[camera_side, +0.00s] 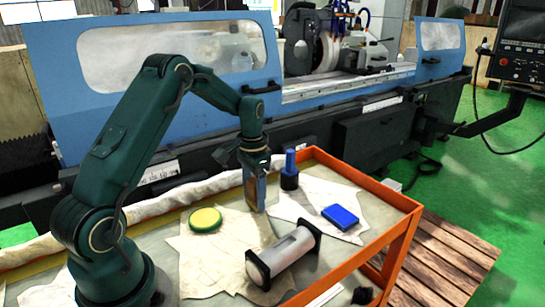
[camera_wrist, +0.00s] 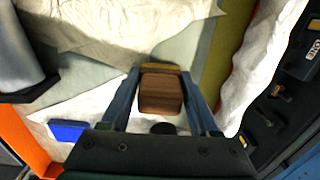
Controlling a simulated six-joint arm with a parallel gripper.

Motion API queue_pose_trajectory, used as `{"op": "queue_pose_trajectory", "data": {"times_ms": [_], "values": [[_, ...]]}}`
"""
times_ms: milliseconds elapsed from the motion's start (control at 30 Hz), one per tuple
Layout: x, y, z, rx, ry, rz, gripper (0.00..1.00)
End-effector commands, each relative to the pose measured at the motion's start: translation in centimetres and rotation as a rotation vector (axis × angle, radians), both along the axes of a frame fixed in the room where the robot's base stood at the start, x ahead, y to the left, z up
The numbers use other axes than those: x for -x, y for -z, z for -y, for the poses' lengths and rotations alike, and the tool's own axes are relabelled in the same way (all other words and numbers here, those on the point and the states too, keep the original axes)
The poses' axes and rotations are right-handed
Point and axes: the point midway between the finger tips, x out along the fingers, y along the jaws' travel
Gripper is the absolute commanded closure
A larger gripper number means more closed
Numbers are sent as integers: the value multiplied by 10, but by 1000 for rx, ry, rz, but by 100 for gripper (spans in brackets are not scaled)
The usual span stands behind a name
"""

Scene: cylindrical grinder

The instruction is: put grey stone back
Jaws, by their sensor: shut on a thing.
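My gripper (camera_side: 254,178) points down over the cart and is shut on a brown, wood-looking block (camera_wrist: 160,94). In the wrist view the block sits between the two blue fingers of the gripper (camera_wrist: 160,76), with a tan strip at its far end. In the side view the block's lower end is close to the pale cloths; I cannot tell whether it touches. No loose grey stone can be made out. A grey cylinder with black end plates (camera_side: 286,257) lies on the front cloth, and part of it shows in the wrist view (camera_wrist: 20,52).
A yellow-green disc (camera_side: 205,219) lies left of my gripper. The cart's orange rim (camera_side: 385,236) bounds the right side. The blue grinder (camera_side: 180,50) stands behind.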

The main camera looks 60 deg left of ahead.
Motion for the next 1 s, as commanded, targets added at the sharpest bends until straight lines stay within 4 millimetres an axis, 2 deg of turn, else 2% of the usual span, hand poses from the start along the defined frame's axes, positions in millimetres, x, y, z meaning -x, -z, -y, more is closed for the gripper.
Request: {"op": "queue_pose_trajectory", "data": {"times_ms": [200, 233, 267, 300, 667, 833, 1000], "values": [[0, 3, 0, 0, 0, 0, 100], [0, 3, 0, 0, 0, 0, 27], [0, 3, 0, 0, 0, 0, 15], [0, 3, 0, 0, 0, 0, 8], [0, -1, 0, -1, 0, 1, 8], [-1, -23, -1, -3, 0, 5, 8], [-2, -61, 0, -4, 0, 8, 8]]}}
